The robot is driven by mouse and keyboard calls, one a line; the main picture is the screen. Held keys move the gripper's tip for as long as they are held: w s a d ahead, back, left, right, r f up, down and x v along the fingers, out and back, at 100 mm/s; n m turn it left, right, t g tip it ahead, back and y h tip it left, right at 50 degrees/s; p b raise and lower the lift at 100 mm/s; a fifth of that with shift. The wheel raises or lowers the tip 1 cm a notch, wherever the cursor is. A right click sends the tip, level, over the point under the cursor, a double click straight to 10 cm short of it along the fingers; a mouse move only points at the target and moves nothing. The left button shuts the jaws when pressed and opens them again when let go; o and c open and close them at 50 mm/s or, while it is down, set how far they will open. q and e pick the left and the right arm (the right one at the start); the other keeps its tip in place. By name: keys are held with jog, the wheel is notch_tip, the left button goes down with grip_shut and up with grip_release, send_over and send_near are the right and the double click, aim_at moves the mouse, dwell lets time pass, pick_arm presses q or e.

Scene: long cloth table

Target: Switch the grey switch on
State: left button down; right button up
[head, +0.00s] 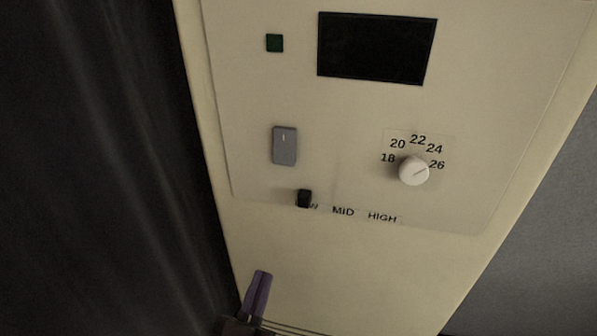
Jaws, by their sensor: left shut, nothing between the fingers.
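The grey switch (284,146) is a small upright rocker on a cream control panel, left of the middle in the head view. It has a short light mark near its top. My left gripper (261,280) is low in the view, below the panel's controls, with its purple fingers together and pointing up. It is empty and well apart from the switch. My right gripper does not show.
A dark screen (376,48) and a dark green square light (275,43) sit above the switch. A white dial (414,171) is at right. A black slider knob (304,198) covers part of the leftmost label, beside MID and HIGH. The panel below is bare.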

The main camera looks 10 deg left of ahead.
pick_arm(q)
jog(key=r, duration=0.1)
jog(key=s+r+n+t+y, duration=0.1)
jog(key=r, duration=0.1)
jog(key=r+t, duration=0.1)
jog(key=r, duration=0.1)
jog(key=shift+s+a+r+n+y, duration=0.2)
jog(key=shift+a+r+n+y, duration=0.05)
jog(key=shift+n+y, duration=0.05)
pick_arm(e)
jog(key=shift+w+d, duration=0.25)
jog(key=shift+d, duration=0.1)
pick_arm(q)
jog(key=p, duration=0.2)
send_near(282, 148)
notch_tip(282, 148, up, 4)
jog(key=w, duration=0.4)
jog(key=shift+w+d+f+b, duration=0.15)
jog(key=shift+w+f+b, duration=0.1)
jog(key=shift+b, duration=0.1)
jog(key=shift+w, duration=0.4)
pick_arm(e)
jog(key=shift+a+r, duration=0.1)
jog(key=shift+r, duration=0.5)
